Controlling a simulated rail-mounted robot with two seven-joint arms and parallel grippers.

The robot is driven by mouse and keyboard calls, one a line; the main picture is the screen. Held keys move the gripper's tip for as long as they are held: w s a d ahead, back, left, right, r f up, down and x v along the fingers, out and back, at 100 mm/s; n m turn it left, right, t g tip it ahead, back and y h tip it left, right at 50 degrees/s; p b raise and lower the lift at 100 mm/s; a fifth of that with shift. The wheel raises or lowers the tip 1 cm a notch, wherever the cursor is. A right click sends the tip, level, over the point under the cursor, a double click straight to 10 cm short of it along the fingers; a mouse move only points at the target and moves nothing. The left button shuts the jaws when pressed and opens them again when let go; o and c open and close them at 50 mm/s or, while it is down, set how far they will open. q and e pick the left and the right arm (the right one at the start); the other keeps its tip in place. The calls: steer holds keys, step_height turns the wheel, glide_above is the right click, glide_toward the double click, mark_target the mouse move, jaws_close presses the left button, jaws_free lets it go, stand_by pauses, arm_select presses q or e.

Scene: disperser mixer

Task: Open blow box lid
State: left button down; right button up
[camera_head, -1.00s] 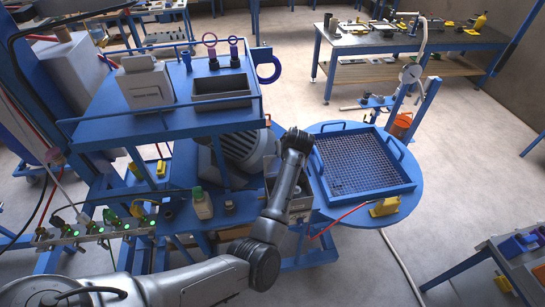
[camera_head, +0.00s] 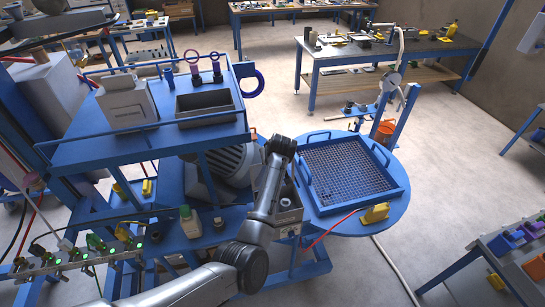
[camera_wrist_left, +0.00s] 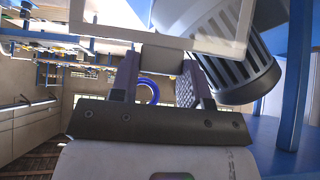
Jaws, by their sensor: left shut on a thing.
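The blow box (camera_head: 290,208) is a small grey box beside the round blue table in the head view. Its top looks open in part, with a round pale thing inside; my left arm hides its left side. In the left wrist view, a pale rectangular frame, seemingly the lid (camera_wrist_left: 175,43), crosses the top of the picture. Its small block or tab (camera_wrist_left: 162,58) sits between the fingers of my left gripper (camera_wrist_left: 165,82), which is shut on it. In the head view my left gripper is hidden behind the wrist. My right gripper is not in view.
A round blue table (camera_head: 395,210) with a mesh tray (camera_head: 352,206) stands right of the box. A blue shelf (camera_head: 120,150) with a grey bin (camera_head: 207,107) overhangs on the left. A ribbed grey cylinder (camera_wrist_left: 235,55) and blue posts are close to the gripper.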

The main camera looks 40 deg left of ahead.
arm_select(q)
steer(key=c, duration=0.6)
jaws_free()
steer(key=b+v, duration=0.2)
steer(key=v, duration=1.1)
steer(key=shift+d+r, duration=0.2)
steer(key=shift+r, duration=0.15)
steer(key=shift+s, duration=0.15)
